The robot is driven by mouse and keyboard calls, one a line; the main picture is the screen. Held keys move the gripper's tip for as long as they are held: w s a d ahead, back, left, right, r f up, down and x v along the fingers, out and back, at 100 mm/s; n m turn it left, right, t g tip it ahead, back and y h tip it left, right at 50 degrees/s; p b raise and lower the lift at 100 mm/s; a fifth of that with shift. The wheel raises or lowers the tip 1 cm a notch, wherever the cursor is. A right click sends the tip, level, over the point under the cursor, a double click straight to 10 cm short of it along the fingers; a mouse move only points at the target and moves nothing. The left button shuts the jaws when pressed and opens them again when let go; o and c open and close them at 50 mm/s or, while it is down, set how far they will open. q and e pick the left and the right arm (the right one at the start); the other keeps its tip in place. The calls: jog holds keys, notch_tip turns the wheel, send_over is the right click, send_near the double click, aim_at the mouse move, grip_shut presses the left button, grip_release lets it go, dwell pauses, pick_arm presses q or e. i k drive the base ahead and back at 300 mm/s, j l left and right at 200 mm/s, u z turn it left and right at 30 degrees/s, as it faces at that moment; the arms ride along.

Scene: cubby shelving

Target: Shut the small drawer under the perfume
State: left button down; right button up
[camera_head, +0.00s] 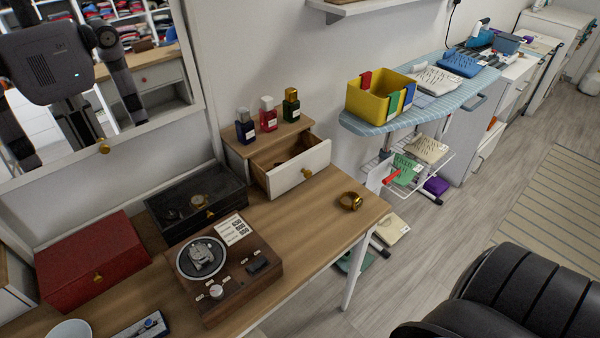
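The small drawer (303,171) has a white front with a round brass knob and is pulled out from a small wooden cabinet (237,152). Something brown lies inside the drawer; I cannot tell what. Three perfume bottles stand upright in a row on top of the cabinet: a dark blue one (245,130), a red one (268,116) and a green one (291,107). Neither of my grippers shows directly in the head view. The mirror at the upper left reflects my body and arms, but no clear fingertips.
A gold ring-shaped item (351,201) lies on the wooden table (325,222), right of the drawer. A black glass-topped box (195,200), a red box (90,262) and a wooden device (225,275) stand to the left. A black padded chair (520,295) is at the lower right.

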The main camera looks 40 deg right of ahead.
aim_at(304, 154)
jog(key=k+l, duration=0.2)
jog(key=k, duration=0.3)
jog(key=k+l, duration=0.15)
jog(key=k, duration=0.4)
